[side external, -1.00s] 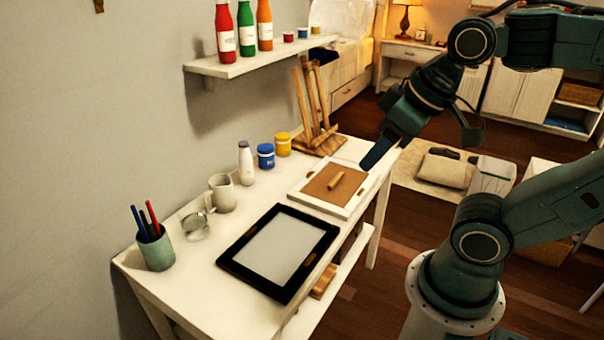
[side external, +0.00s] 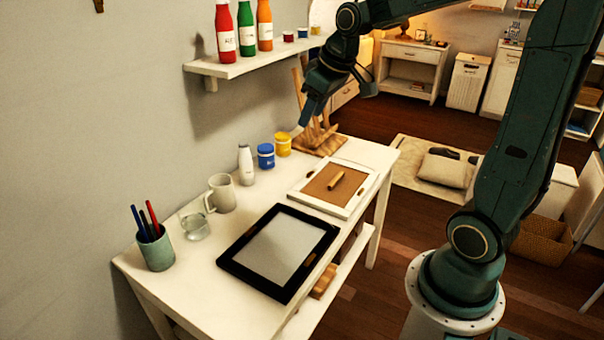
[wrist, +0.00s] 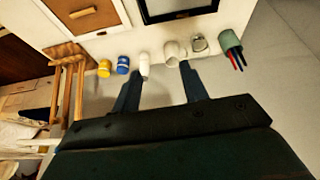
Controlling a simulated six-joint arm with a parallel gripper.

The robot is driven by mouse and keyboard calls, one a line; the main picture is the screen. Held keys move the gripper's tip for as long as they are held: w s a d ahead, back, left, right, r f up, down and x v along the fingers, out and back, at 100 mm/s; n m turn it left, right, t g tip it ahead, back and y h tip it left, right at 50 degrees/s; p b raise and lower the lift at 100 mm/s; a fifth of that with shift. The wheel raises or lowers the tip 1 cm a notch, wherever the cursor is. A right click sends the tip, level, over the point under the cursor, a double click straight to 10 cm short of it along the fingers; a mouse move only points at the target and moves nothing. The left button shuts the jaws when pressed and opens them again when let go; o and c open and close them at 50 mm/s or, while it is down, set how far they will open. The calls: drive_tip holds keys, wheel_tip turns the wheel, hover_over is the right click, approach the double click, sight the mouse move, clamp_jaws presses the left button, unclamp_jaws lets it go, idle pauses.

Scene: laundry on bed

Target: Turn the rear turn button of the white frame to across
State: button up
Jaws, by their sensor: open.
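The white frame (side external: 357,205) lies flat on the table with a brown backing board (side external: 322,192) in it. A wooden peg-like piece (side external: 336,181) sits on the board's middle; it also shows in the wrist view (wrist: 83,12). In the wrist view a small brown turn button (wrist: 101,34) sits on the frame's edge nearest the paint jars. Its exact angle is too small to tell. My gripper (side external: 302,124) is raised near the easel, apart from the frame. In the wrist view its two fingers (wrist: 158,82) are spread and empty.
A black frame (side external: 232,262) lies nearer on the table. A blue jar (side external: 266,156), yellow jar (side external: 283,144), white bottle (side external: 246,165), mug (side external: 221,193), glass (side external: 194,226) and pen cup (side external: 156,250) line the wall side. A wooden easel (side external: 320,138) stands behind; a shelf (side external: 255,62) is above.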

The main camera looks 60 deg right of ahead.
sight(309, 173)
drive_tip(key=w+d+f, duration=0.4)
drive_tip(key=d+f, duration=0.6)
drive_tip(key=d, duration=0.2)
drive_tip(key=w+d+f, duration=0.5)
drive_tip(key=d+f, duration=0.5)
drive_tip(key=d, duration=0.2)
drive_tip(key=shift+d+f, duration=0.35)
drive_tip(key=shift+d, duration=0.05)
drive_tip(key=shift+s+a+x, duration=0.1)
drive_tip(key=shift+x, duration=3.35)
drive_tip(key=shift+s+a+x, duration=0.1)
drive_tip(key=shift+a+x, duration=0.05)
drive_tip(key=shift+x, duration=3.3)
drive_tip(key=shift+f, duration=0.1)
clamp_jaws()
